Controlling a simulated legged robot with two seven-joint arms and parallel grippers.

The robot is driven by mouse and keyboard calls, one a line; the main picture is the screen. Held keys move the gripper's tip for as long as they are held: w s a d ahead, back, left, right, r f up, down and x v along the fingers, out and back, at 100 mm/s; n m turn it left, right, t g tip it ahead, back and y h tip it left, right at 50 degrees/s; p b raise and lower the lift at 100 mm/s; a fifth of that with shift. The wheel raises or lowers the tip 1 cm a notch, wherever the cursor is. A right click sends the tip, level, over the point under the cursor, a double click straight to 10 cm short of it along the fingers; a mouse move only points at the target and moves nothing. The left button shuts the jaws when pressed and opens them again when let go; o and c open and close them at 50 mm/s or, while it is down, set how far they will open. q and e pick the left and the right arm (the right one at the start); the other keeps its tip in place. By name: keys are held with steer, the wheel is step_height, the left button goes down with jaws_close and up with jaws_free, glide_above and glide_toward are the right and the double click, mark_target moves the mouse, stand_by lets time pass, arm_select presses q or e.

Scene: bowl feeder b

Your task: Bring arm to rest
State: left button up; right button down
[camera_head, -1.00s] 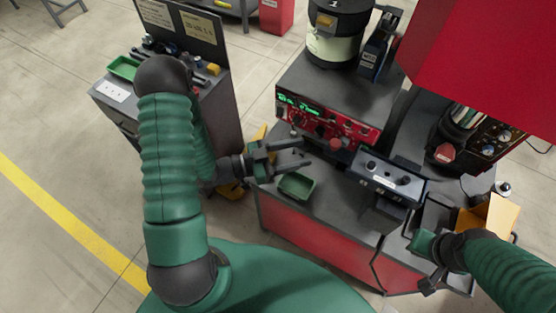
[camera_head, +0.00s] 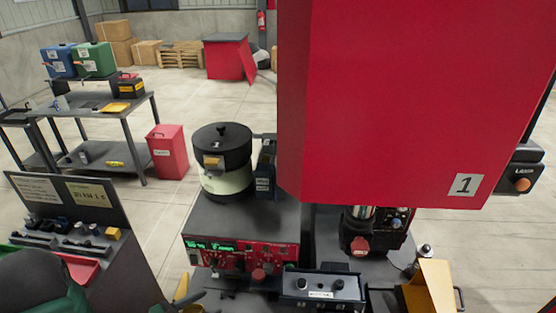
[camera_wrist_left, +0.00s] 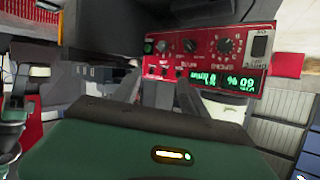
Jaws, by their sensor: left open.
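My left gripper (camera_wrist_left: 158,88) shows in the left wrist view with its two fingers apart and nothing visible between them. The red control panel (camera_wrist_left: 205,55) with green digits lies beyond the fingertips, apart from them as far as I can tell. In the head view only part of my left arm (camera_head: 40,285) shows at the bottom left corner, and I cannot make out that gripper there. My right arm and gripper are out of view. The bowl feeder (camera_head: 224,165) stands on the machine above the red panel (camera_head: 235,258).
A large red housing (camera_head: 400,100) fills the upper right. A tool stand (camera_head: 110,270) is at the left.

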arm_select(q)
steer(key=w+a+f+n+g+y+b, duration=0.2)
steer(key=w+a+f+y, duration=0.15)
steer(key=y, duration=0.25)
steer(key=s+d+n+g+y+b, duration=0.1)
steer(key=s+d+n+g, duration=0.2)
steer(key=s, duration=0.3)
steer(key=s+d+n+g+y+b, duration=0.1)
steer(key=s+d+n+g, duration=0.2)
steer(key=s, duration=0.4)
steer(key=shift+d+r+n+g+y+b, duration=0.15)
steer(key=shift+d+n+g+y+b, duration=0.15)
steer(key=shift+d+n+g, duration=0.1)
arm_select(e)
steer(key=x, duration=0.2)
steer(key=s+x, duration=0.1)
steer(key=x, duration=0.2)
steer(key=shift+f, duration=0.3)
arm_select(q)
steer(key=shift+s+d+r, duration=0.1)
steer(key=shift+s+d, duration=0.05)
steer(key=shift+d, duration=0.05)
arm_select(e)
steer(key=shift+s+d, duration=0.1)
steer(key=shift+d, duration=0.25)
arm_select(q)
steer(key=shift+a, duration=0.2)
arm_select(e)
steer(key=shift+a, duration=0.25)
